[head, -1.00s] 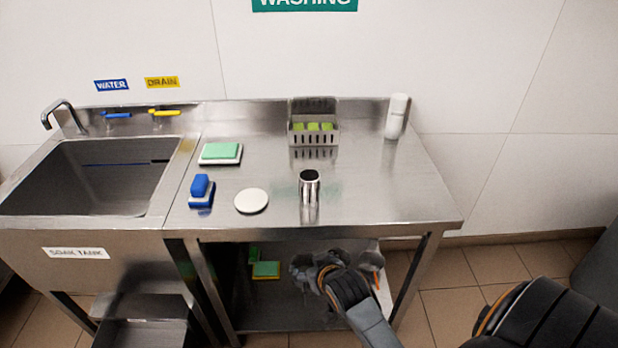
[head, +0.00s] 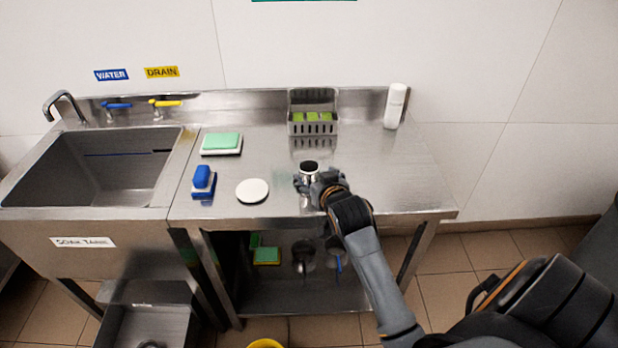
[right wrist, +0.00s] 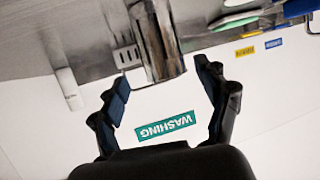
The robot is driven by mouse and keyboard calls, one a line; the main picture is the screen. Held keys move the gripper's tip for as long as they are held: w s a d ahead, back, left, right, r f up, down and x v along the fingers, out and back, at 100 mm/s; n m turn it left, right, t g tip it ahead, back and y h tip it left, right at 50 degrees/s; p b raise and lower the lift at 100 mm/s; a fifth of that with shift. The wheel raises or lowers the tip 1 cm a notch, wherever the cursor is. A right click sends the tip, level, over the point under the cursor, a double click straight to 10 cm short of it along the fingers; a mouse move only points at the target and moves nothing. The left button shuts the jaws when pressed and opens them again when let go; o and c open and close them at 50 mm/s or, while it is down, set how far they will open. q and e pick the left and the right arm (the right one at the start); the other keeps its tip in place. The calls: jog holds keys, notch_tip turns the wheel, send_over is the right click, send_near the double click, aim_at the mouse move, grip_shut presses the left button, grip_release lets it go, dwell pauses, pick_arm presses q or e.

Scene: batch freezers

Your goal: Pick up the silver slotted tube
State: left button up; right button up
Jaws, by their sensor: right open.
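The silver slotted tube (head: 308,167) stands upright on the steel worktable near its front edge, its dark open top facing up. My right gripper (head: 318,184) is at the tube's front right side in the head view and hides part of it. In the right wrist view, which is upside down, the tube (right wrist: 157,40) shows between and just beyond the fingertips of the open right gripper (right wrist: 162,75). I see a gap between the fingers and the tube; no slot can be made out clearly. My left gripper is not in view.
A white round disc (head: 252,191) lies left of the tube. A blue brush (head: 203,179) and green sponge (head: 221,141) lie farther left. Behind stands a grey slotted basket (head: 312,128); a white bottle (head: 395,106) is at back right. The table's right part is clear.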

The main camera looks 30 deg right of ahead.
aim_at(308, 170)
jog(key=x, duration=0.2)
jog(key=p+x, duration=0.1)
jog(key=x, duration=0.1)
jog(key=shift+w+a+r, duration=0.1)
jog(key=shift+a+r, duration=0.05)
jog(key=shift+a, duration=0.15)
jog(key=shift+w+d+f, duration=0.2)
jog(key=shift+w+f, duration=0.1)
jog(key=shift+w, duration=0.25)
jog(key=shift+s, duration=0.1)
jog(key=shift+c, duration=0.5)
jog(key=c, duration=1.2)
jog(key=shift+r, duration=0.1)
jog(key=shift+c, duration=0.2)
